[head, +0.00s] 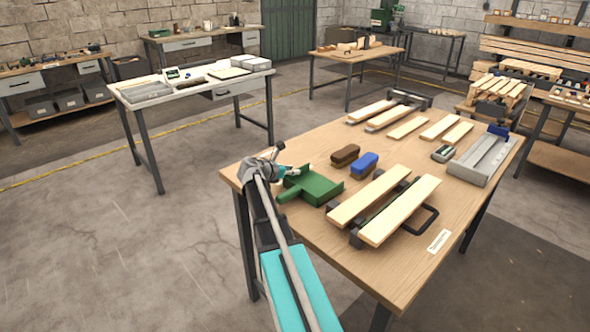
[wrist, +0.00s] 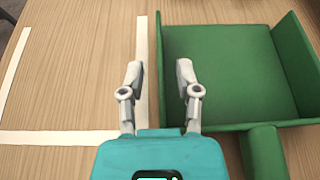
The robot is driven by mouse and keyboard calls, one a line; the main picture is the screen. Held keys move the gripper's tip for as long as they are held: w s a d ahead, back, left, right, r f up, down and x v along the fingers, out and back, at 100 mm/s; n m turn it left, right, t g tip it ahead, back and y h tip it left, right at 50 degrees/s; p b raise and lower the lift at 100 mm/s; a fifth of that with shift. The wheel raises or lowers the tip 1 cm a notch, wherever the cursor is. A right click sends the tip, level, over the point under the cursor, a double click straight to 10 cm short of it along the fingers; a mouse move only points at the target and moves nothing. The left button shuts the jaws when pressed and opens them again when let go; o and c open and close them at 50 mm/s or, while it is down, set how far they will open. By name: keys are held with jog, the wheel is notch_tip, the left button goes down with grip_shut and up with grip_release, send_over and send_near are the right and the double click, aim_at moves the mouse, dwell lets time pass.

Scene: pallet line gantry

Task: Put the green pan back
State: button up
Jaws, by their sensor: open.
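The green pan (head: 314,186) lies on the wooden table near its left corner. In the wrist view the pan (wrist: 225,70) fills the right half, with its handle (wrist: 262,152) toward the bottom. My gripper (head: 288,172) is open and empty at the pan's edge. In the wrist view the fingers of my gripper (wrist: 158,78) appear on either side of the pan's left wall. I cannot tell whether they touch it. White tape lines (wrist: 70,137) mark a corner on the table just left of the pan.
A brown brush (head: 345,155) and a blue-topped brush (head: 365,163) lie behind the pan. Wooden slats (head: 400,212) on dark blocks lie to the right. A grey fixture (head: 483,160) sits at the far right. Another table (head: 150,97) stands across the aisle.

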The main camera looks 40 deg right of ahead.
jog(key=p+v, duration=0.4)
jog(key=v, duration=0.7)
jog(key=shift+a+r, duration=0.1)
jog(key=shift+a, duration=0.15)
jog(key=shift+s+a, duration=0.1)
jog(key=shift+a, duration=0.1)
jog(key=s+a+f+m+y, duration=0.3)
jog(key=s+a+m+y, duration=0.1)
jog(key=a, duration=0.6)
jog(key=s+a+f+m+y, duration=0.4)
jog(key=a+m, duration=0.4)
jog(key=a, duration=0.2)
jog(key=s+a+f+m+y, duration=0.4)
jog(key=s+a, duration=0.4)
jog(key=a, duration=0.2)
jog(key=m+y, duration=0.1)
jog(key=m, duration=0.1)
jog(key=shift+a+f+m+g, duration=0.2)
jog(key=shift+a+m+g, duration=0.2)
jog(key=shift+s, duration=0.1)
